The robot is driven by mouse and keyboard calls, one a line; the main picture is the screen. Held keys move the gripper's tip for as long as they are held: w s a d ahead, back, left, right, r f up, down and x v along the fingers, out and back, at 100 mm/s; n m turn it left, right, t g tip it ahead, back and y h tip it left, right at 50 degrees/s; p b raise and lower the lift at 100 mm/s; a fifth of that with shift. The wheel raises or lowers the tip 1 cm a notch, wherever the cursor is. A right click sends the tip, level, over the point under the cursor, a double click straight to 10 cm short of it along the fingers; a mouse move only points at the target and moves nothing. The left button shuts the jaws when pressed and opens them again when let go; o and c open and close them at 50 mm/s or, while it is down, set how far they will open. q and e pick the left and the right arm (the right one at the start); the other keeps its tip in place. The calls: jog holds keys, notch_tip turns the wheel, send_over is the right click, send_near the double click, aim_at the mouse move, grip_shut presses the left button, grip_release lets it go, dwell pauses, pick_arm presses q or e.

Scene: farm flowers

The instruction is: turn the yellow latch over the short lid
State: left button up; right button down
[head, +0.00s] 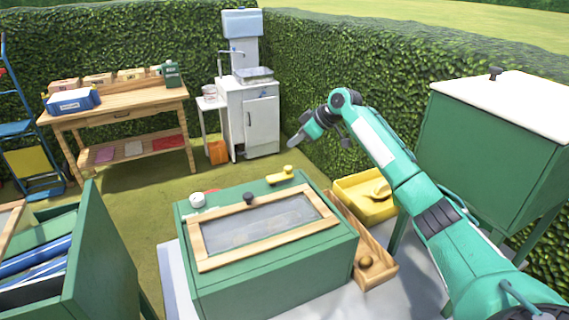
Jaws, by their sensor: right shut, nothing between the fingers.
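The yellow latch (281,175) sits on the back rim of a green box (280,278), near its right back corner, with a small raised knob at one end. A lid with a wooden frame (215,258), a mesh or glass pane and a dark knob lies on the box top, just in front of the latch. I cannot tell whether the latch overlaps the lid. My right gripper (294,143) is shut and empty, raised above and behind the latch, apart from it. My left gripper is out of view.
A white round jar (197,200) stands on the box's left back corner. A wooden tray (378,272) and a yellow tray (353,187) lie to the right. A white-topped green cabinet (480,150) stands far right. A green bin (105,260) of blue things stands left.

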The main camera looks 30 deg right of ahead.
aim_at(286, 167)
jog(key=p+x, duration=0.2)
jog(key=x, duration=0.7)
jog(key=shift+w+a+p, duration=0.15)
jog(key=shift+a+p, duration=0.05)
jog(key=shift+p, duration=0.2)
jog(key=s+d+f+p, duration=0.1)
jog(key=s+d+p, duration=0.1)
jog(key=shift+s+d+f, duration=0.25)
jog(key=shift+s+f, duration=0.1)
jog(key=shift+f, duration=0.1)
jog(key=shift+w, duration=0.1)
